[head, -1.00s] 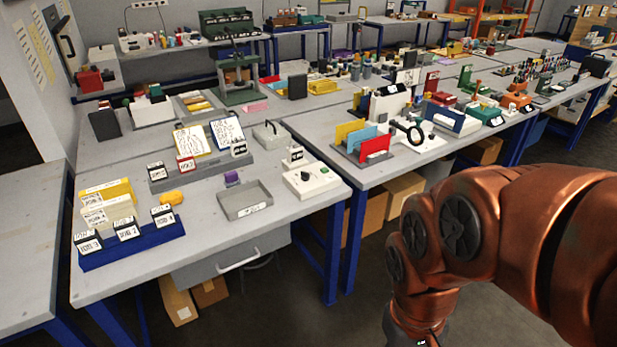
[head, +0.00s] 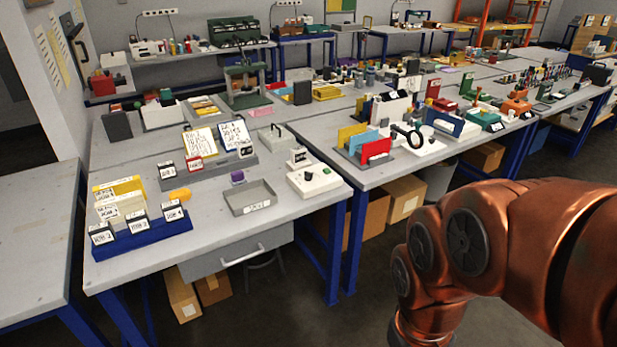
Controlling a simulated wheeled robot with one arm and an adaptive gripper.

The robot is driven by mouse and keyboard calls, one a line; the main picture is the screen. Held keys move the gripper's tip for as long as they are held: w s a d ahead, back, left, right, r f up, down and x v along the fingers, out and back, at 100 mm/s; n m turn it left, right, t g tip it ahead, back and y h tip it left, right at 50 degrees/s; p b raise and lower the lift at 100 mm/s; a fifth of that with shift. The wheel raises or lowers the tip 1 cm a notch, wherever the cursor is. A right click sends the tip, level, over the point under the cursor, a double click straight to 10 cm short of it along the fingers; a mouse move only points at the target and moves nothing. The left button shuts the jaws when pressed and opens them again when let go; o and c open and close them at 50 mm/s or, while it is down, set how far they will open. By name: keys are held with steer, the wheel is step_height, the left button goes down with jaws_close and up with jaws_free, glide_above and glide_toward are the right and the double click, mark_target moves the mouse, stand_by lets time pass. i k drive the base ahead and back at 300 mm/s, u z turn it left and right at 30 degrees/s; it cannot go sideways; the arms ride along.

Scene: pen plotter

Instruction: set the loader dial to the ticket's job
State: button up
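A white box with a dark round knob (head: 308,176), which looks like the loader dial, sits near the right edge of the near bench. A small black-and-white label stands at its back. The knob's setting is too small to read. Two written cards, one yellow-edged (head: 201,141) and one blue-edged (head: 234,136), lean on a grey stand; which is the ticket I cannot tell. A blue rack (head: 145,238) at the front left holds job-labelled cards. My copper arm fills the lower right, off the bench; my gripper is out of view.
A grey tray (head: 249,197) lies left of the white box, with a purple block (head: 237,177) behind it. An orange-yellow piece (head: 180,194) lies beside the rack. A magnifier and coloured panels (head: 376,150) stand on the bench to the right. Floor shows in front of the benches.

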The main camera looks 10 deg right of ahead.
mark_target(308, 176)
steer(key=k, duration=1.1)
steer(key=z, duration=0.35)
steer(key=i, duration=1.65)
steer(key=u, duration=1.3)
steer(key=i, duration=0.45)
steer(key=u, duration=0.4)
